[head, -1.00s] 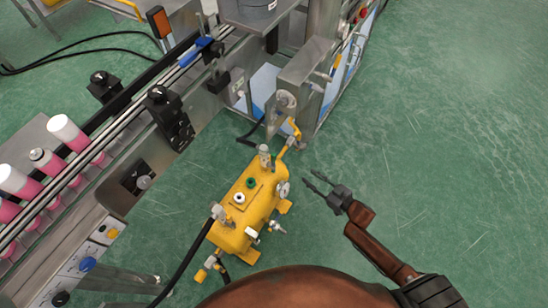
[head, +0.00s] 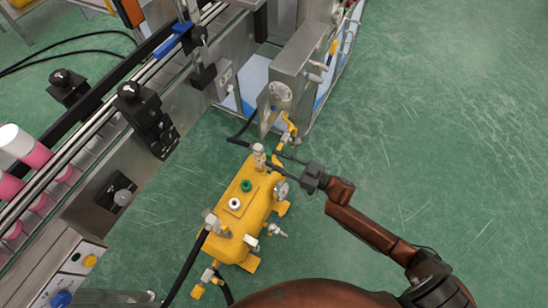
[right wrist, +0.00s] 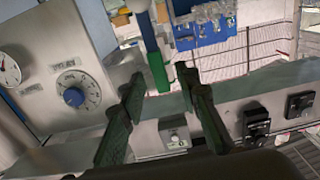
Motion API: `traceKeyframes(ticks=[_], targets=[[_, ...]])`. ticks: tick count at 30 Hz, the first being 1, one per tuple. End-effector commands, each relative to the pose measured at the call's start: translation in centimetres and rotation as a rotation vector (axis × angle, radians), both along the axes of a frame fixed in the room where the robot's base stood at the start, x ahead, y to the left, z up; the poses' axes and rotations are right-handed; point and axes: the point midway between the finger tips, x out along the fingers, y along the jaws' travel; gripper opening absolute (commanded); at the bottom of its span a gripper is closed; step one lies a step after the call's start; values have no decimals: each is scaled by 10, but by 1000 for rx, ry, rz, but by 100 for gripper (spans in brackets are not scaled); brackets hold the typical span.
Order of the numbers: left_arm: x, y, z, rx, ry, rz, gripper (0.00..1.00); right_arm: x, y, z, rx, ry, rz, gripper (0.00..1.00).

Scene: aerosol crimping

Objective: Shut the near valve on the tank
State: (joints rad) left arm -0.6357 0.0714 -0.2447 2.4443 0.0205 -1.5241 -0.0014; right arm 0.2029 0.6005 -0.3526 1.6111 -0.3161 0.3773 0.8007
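The yellow tank (head: 227,246) stands on the green floor with hoses and fittings on it. A yellow-handled valve (head: 202,283) is at its near end, by a black hose. Another yellow-handled fitting (head: 290,124) is at the far end. A round gauge (head: 281,188) is on the tank's right side. My right gripper (head: 273,161) reaches in from the right over the far part of the tank, its fingers apart and empty. The fingers also show apart in the right wrist view (right wrist: 161,76), where I cannot make out the tank. My left gripper is not in view.
A conveyor with pink, white-capped cans (head: 24,145) runs along the left. A steel machine frame (head: 300,60) stands just beyond the tank. A black hose (head: 188,265) runs down from the tank's near end. The floor to the right is clear.

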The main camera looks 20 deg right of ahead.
Motion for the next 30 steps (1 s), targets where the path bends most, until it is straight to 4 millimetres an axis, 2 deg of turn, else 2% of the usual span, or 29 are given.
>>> traceKeyframes(ticks=[10, 23, 30], targets=[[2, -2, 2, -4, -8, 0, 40, 4, 4, 0, 0, 0, 0, 30], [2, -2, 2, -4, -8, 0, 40, 4, 3, 0, 1, 1, -1, 1], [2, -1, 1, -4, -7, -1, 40, 4, 3, 0, -1, 1, -1, 0]])
